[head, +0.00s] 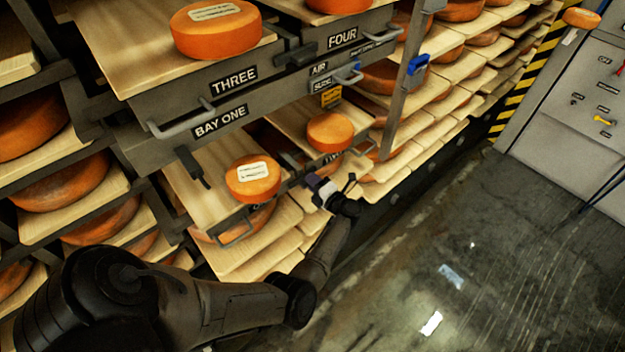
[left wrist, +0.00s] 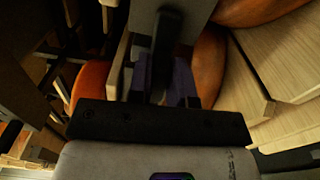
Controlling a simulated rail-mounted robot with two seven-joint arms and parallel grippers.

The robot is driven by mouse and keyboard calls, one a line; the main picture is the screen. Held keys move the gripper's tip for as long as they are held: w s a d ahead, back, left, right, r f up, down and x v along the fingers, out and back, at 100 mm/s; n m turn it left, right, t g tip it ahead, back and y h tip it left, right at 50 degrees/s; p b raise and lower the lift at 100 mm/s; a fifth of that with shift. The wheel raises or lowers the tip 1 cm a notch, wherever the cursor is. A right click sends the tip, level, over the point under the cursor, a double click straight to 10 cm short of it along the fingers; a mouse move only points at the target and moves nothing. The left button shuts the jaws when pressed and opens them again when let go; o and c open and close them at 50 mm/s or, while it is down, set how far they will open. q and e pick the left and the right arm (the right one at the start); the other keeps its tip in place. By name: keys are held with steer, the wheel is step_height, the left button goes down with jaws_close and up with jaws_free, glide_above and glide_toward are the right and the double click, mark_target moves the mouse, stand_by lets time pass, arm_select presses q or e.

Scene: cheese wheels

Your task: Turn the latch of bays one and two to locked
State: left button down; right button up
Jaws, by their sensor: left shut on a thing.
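My left gripper (head: 316,183) is at the front of the lower right bay, beside a partly hidden label that seems to read TWO (head: 335,158). In the left wrist view its purple fingers (left wrist: 163,85) are shut on a dark upright bar, the bay two latch (left wrist: 168,35). In the head view the gripper hides that latch, so its angle cannot be told. My right gripper is in neither view.
Orange cheese wheels (head: 253,179) (head: 329,132) stand on boards in bays one and two. Drawers THREE (head: 233,80) and FOUR (head: 343,38) overhang above, with grey handles (head: 180,124). Loaded shelves lie left and behind. The floor (head: 440,260) on the right is open.

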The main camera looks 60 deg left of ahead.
arm_select(q)
steer(key=shift+f+m, duration=0.1)
steer(key=shift+m, duration=0.5)
steer(key=c, duration=1)
jaws_free()
steer(key=shift+c, duration=0.2)
steer(key=shift+d, duration=0.1)
steer(key=w+d, duration=0.2)
steer(key=d, duration=1.1)
steer(key=shift+d+p, duration=0.25)
steer(key=shift+p, duration=0.2)
steer(key=shift+w, duration=0.1)
